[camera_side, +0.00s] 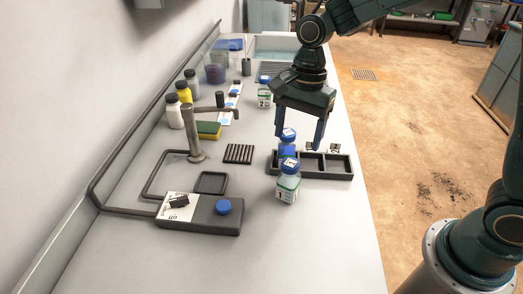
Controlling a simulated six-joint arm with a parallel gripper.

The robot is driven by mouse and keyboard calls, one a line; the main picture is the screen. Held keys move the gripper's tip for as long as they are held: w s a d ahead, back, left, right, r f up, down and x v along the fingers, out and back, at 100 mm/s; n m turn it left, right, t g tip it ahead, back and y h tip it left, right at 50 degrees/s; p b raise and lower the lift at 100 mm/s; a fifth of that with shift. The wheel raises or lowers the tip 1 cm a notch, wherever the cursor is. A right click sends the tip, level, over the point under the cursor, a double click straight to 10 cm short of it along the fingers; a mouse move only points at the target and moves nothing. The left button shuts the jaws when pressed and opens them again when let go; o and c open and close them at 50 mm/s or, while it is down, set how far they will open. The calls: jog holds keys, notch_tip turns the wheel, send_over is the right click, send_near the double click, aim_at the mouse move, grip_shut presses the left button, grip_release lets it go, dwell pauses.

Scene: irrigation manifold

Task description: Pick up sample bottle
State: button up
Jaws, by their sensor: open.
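A sample bottle with a blue cap and a white-green label marked 1 (288,184) stands upright on the bench, in front of the black rack. A second blue-capped bottle (288,148) shows just behind it, at the rack's left end and partly hidden. A bottle marked 2 (264,97) stands farther back. My gripper (299,142) points down above the rack with its fingers apart. Its left finger is close to the second bottle in the picture; I cannot tell whether they touch. Nothing is seen held.
The black compartment rack (345,175) lies near the bench's right edge. A control box with a blue knob (223,207), a bent pipe (110,185) and a tap post (194,140) stand left. A sponge (209,130) and several bottles are behind. The front bench is clear.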

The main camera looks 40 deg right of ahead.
aim_at(293, 160)
jog(key=shift+s+a+f, duration=0.1)
jog(key=shift+a+f, duration=0.05)
jog(key=shift+f, duration=1)
jog(key=shift+s+a+f, duration=0.1)
jog(key=shift+a+f, duration=0.1)
jog(key=shift+f, duration=1)
jog(key=shift+a+f, duration=0.15)
jog(key=shift+f, duration=1)
jog(key=shift+f, duration=0.1)
jog(key=shift+s+a+f, duration=0.1)
jog(key=shift+a+f, duration=0.15)
jog(key=shift+f, duration=1)
jog(key=shift+a+f, duration=0.25)
jog(key=shift+f, duration=0.95)
jog(key=c, duration=1.1)
jog(key=shift+r, duration=0.1)
jog(key=shift+c, duration=0.2)
notch_tip(293, 160, up, 20)
